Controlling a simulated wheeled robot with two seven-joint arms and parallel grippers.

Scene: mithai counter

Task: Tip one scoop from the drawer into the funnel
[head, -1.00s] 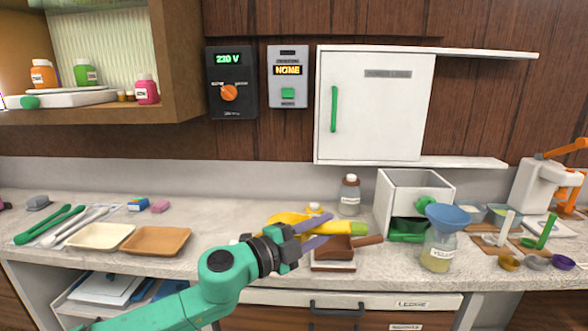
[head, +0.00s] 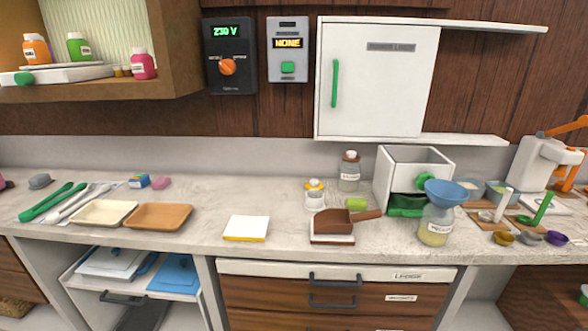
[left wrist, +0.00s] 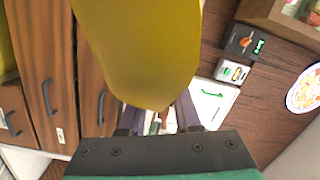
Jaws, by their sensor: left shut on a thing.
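The blue funnel (head: 446,193) sits in the mouth of a labelled jar (head: 436,228) at the right of the counter. Left of it stands a white box (head: 416,165) with a green drawer (head: 406,206) at its base; I cannot see what the drawer holds. My left gripper (left wrist: 158,116) is out of the head view. In the left wrist view it is shut on a large smooth yellow thing (left wrist: 140,50), which hides much of that view. My right gripper is not in view.
A white pad with a yellow edge (head: 246,226) lies left of the scoop. Trays (head: 158,216) and green tongs (head: 50,203) lie further left. Bottles (head: 349,171) stand behind the scoop. Small bowls (head: 503,238) lie right of the jar. A wall cabinet (head: 376,80) hangs above.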

